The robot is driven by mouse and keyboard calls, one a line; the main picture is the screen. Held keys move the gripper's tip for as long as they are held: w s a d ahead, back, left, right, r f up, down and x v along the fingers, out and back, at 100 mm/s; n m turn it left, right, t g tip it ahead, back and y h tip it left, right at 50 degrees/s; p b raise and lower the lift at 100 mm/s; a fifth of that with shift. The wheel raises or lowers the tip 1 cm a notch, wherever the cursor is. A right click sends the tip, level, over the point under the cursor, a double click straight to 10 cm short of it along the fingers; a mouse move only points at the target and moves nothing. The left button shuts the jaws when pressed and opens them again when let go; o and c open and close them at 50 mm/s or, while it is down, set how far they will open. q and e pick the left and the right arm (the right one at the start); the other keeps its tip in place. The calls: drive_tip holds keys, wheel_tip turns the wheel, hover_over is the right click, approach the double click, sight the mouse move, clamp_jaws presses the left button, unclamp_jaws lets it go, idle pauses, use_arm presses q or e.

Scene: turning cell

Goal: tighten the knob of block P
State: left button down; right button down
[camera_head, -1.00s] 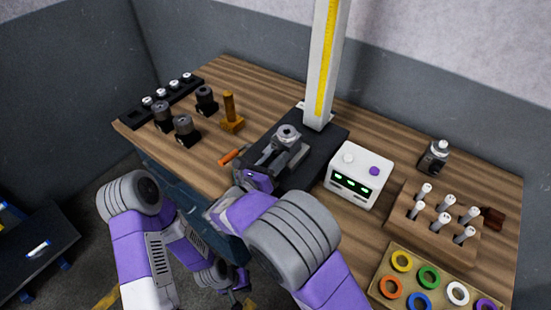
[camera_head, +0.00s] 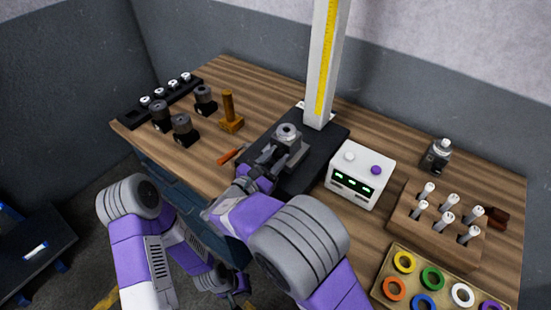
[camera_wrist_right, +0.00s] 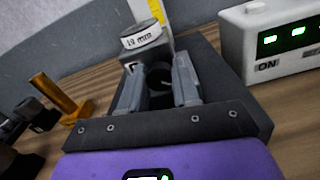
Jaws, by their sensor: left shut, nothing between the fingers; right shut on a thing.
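A grey block (camera_head: 291,147) with a round ring on top stands on the black base plate of the tall column. In the right wrist view the ring (camera_wrist_right: 141,36) reads "19 mm", and a small label below it is partly hidden. My right gripper (camera_head: 272,155) reaches in at the block's near side. In the right wrist view its fingers (camera_wrist_right: 158,85) are shut on a dark round knob (camera_wrist_right: 159,76) on the block's front. The block's letter is not clearly readable. My left gripper (camera_head: 238,294) is shut and empty, low beside the bench, away from the block.
The column (camera_head: 325,70) rises behind the block. A white box (camera_head: 360,176) with green displays stands to the right. An orange-handled tool (camera_head: 229,155) and an orange-brown stand (camera_head: 230,113) lie left. Beyond are dark round-topped blocks (camera_head: 183,130). A peg rack (camera_head: 437,220) is right.

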idle(0.3)
drive_tip(key=c, duration=1.1)
unclamp_jaws()
drive_tip(key=p+v, duration=0.1)
drive_tip(key=v, duration=0.6)
drive_tip(key=shift+s+a, duration=0.2)
drive_tip(key=shift+s, duration=0.1)
